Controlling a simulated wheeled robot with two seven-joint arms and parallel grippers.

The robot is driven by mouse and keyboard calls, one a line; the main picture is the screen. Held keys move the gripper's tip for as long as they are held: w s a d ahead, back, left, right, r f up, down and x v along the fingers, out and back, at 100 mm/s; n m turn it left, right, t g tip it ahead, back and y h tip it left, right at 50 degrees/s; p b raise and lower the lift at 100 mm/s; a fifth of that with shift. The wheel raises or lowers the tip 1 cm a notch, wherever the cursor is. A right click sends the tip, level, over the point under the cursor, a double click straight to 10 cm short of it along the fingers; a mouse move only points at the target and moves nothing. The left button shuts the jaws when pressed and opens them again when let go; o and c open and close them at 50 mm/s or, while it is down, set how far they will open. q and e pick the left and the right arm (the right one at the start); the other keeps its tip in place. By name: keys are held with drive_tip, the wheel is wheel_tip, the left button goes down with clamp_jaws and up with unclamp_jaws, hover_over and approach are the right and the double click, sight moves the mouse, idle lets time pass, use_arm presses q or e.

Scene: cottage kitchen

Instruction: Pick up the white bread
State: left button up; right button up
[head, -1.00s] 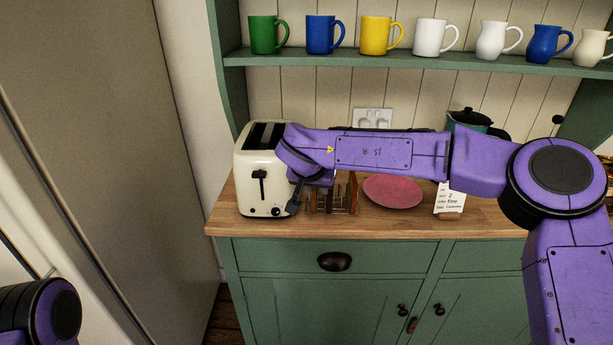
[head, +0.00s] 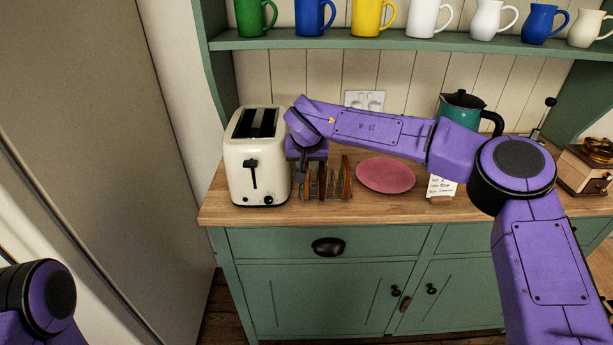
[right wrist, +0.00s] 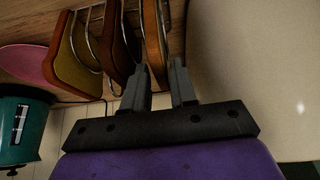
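A wire toast rack (head: 331,192) stands on the wooden counter just right of the toaster and holds upright bread slices. In the right wrist view, a light tan slice with a golden-brown crust (right wrist: 153,38) is nearest the toaster, a dark brown slice (right wrist: 118,48) is in the middle, and a yellowish-faced slice (right wrist: 74,52) is farthest. I cannot tell for sure which is the white bread. My right gripper (head: 303,174) points down at the rack's toaster end. Its fingers (right wrist: 160,84) are apart, with the tan slice's edge showing between them; contact is unclear. My left gripper is out of view.
The cream toaster (head: 256,165) stands close left of the rack. A pink plate (head: 385,175), a small card (head: 441,187) and a teal pot (head: 460,112) are to the right. Mugs line the green shelf (head: 400,43) above. The front counter strip is clear.

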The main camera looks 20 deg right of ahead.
drive_tip(key=c, duration=0.4)
drive_tip(key=shift+r, duration=0.1)
